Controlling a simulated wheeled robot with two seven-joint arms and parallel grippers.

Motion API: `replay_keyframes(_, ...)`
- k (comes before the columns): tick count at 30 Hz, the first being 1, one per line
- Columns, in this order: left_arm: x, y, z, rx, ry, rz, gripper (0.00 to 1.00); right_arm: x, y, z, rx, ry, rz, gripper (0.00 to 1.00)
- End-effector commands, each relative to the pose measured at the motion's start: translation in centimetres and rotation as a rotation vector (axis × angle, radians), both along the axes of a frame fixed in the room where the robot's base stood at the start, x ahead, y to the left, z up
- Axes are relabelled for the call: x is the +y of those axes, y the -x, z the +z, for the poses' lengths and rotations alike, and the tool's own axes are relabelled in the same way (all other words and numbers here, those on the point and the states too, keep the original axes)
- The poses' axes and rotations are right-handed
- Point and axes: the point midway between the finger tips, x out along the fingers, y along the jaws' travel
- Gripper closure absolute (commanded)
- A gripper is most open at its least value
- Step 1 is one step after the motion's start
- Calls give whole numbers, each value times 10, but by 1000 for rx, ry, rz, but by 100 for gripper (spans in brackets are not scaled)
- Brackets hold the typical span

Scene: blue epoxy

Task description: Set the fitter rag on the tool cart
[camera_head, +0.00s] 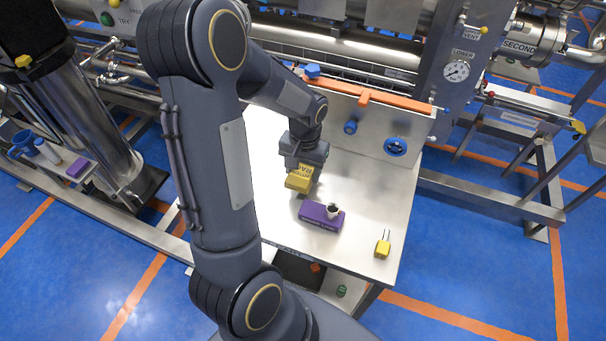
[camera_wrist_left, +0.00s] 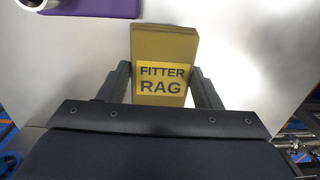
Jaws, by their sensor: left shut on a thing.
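The fitter rag (camera_head: 298,181) is a folded mustard-yellow block with a label reading FITTER RAG. It also shows in the left wrist view (camera_wrist_left: 164,50), between the two fingers. My left gripper (camera_head: 303,168) is shut on it, over the white-grey top of the tool cart (camera_head: 368,195). I cannot tell whether the rag touches the top. In the left wrist view my left gripper (camera_wrist_left: 165,85) has a finger on each side of the rag. My right gripper is not in view.
A yellow two-pronged item (camera_head: 382,246) stands near the front right edge. An upright panel with an orange rail (camera_head: 365,96) closes the back.

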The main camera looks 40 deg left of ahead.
Motion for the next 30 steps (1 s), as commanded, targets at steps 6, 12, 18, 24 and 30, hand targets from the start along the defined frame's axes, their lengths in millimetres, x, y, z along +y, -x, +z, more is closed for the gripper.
replay_keyframes(6, 4, -5, -24, 5, 1, 0, 60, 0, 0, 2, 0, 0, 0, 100)
replay_keyframes(12, 4, -6, -39, 1, 0, -1, 60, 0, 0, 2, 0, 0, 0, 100)
replay_keyframes(18, 4, -6, -39, 0, 0, 0, 60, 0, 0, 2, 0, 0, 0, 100)
replay_keyframes(24, 4, -6, -42, -1, 0, 0, 34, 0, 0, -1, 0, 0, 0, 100)
replay_keyframes(30, 4, -6, -42, 0, 1, -1, 20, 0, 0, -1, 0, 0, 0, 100)
